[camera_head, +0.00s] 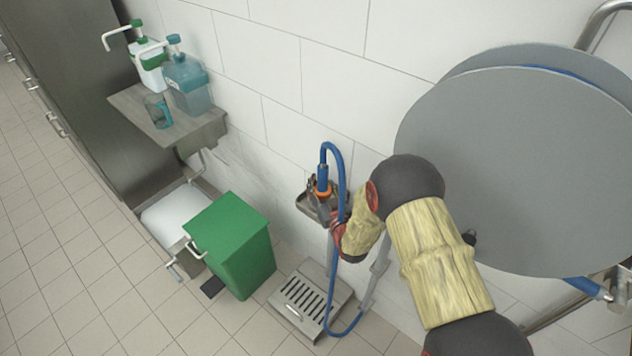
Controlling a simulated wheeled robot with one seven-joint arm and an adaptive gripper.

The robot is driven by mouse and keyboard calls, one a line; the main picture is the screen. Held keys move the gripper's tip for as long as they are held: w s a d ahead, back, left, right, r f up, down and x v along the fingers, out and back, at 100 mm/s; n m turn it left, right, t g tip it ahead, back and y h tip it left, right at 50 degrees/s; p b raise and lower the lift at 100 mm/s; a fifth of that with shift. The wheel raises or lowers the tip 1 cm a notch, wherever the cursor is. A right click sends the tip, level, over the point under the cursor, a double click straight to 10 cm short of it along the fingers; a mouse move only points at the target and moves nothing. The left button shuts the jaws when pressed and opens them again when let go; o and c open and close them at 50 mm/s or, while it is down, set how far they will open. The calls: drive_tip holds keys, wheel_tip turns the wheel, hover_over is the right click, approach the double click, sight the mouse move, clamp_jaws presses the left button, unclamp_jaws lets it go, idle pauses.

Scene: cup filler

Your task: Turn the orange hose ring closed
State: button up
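The orange hose ring (322,190) sits at the lower end of the blue hose (343,180), just above a small metal wall bracket (305,204). My gripper (326,208) is at the bracket, right by the ring and slightly below it. My arm comes in from the lower right and partly covers the bracket's right side. The fingers are small and dark here, and I cannot tell whether they touch the ring or how far apart they are.
A large grey disc (510,150) fills the right. A green bin (230,245) and a slotted floor drain (312,298) stand below. A wall shelf (140,112) holds pump bottles (187,85) and a glass (157,110). The tiled floor at left is clear.

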sight(325, 197)
drive_tip(key=o, duration=1.4)
drive_tip(key=shift+o, duration=0.2)
drive_tip(key=v, duration=1.2)
